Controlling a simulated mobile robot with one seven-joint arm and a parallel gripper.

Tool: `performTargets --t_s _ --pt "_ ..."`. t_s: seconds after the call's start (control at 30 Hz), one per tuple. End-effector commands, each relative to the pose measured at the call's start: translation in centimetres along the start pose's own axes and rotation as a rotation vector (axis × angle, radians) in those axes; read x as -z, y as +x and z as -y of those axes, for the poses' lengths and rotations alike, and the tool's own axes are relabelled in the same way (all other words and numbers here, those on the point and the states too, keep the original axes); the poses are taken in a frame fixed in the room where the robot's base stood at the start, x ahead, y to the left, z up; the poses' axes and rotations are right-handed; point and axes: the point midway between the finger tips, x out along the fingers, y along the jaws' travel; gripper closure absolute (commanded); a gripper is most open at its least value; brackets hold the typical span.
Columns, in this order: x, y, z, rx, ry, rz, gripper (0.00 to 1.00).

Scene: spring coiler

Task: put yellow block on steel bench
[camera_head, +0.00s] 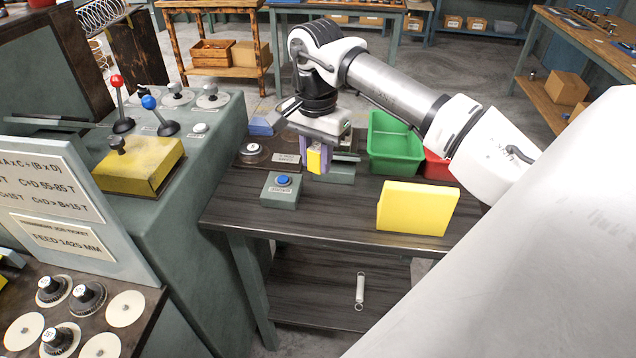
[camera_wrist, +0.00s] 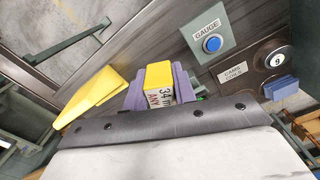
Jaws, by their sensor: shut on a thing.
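A small yellow block (camera_head: 315,160) is between the purple fingers of my gripper (camera_head: 317,162) in the head view. In the wrist view the block (camera_wrist: 158,75) shows a white printed label on its near side, and my gripper (camera_wrist: 160,88) is shut on it. The block is over the dark-topped bench (camera_head: 335,208), behind the blue-button gauge box (camera_head: 282,190). I cannot tell whether its underside touches anything. The bench top (camera_wrist: 165,45) also shows in the wrist view.
A larger yellow slab (camera_head: 415,208) stands at the bench's front right. A green bin (camera_head: 395,145) and red bin (camera_head: 438,168) are behind it. A round-knobbed unit (camera_head: 253,152) is at the back left. The front middle of the bench is clear.

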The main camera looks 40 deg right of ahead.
Motion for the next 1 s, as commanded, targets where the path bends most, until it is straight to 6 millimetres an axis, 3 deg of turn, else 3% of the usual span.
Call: performTargets --t_s 0.03,0.23,0.47,0.67,1.0 --pt "0.0 2.4 0.0 0.0 0.0 0.001 0.95" --pt "0.0 7.0 0.0 0.0 -0.001 0.0 0.95" --pt "0.0 8.9 0.0 0.001 0.0 0.0 0.95" --pt "0.0 11.9 0.0 0.0 0.0 -0.001 0.95" --pt "0.0 12.1 0.0 0.001 0.0 -0.001 0.95"
